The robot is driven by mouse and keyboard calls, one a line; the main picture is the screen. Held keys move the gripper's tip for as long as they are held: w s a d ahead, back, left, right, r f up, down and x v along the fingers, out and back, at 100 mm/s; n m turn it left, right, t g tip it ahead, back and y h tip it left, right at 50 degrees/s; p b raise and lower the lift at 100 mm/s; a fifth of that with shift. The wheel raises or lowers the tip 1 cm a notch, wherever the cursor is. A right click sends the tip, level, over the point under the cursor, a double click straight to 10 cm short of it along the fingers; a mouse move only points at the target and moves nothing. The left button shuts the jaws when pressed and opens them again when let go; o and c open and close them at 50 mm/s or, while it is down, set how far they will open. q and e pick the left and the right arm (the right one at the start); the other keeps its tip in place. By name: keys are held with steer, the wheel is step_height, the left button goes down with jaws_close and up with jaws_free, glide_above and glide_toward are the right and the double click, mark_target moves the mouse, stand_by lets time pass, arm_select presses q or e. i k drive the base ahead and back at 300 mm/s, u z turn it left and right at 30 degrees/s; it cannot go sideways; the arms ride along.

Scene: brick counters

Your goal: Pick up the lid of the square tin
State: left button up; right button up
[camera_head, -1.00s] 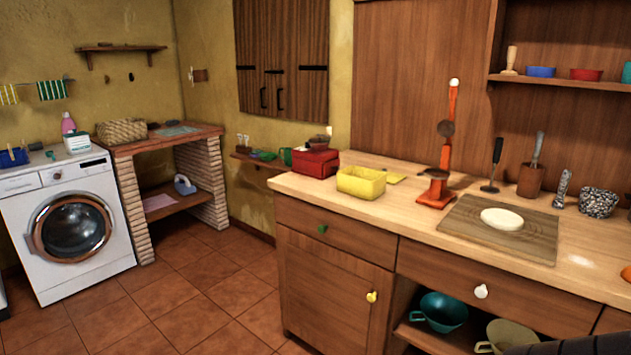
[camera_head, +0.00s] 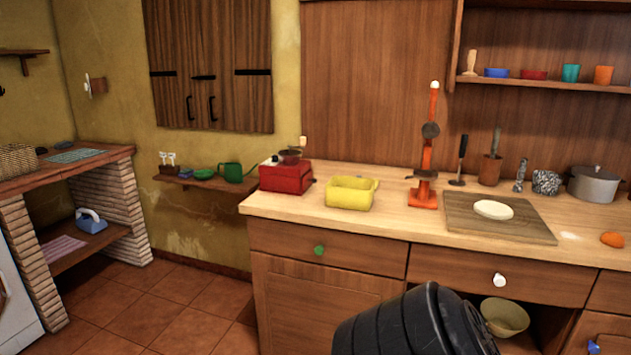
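No thing is plainly recognisable as a square tin with its lid on. A yellow box-shaped container (camera_head: 350,196) stands near the left end of the wooden counter. Its top looks open, and a small yellow piece shows at its back right edge. I cannot tell whether that piece is a lid. A red box (camera_head: 286,178) with a dark bowl-like part on top stands just left of it. Neither of my grippers is in view.
The wooden counter (camera_head: 300,206) also bears an orange press (camera_head: 425,165), a board (camera_head: 465,222) with pale dough (camera_head: 493,210), and a grey pot (camera_head: 594,184). A large dark ribbed object (camera_head: 408,325) blocks the bottom centre. Tiled floor (camera_head: 170,300) is clear at left.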

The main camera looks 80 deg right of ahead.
mark_target(377, 180)
steer(key=z, duration=0.75)
steer(key=i, duration=1.25)
steer(key=z, duration=1.3)
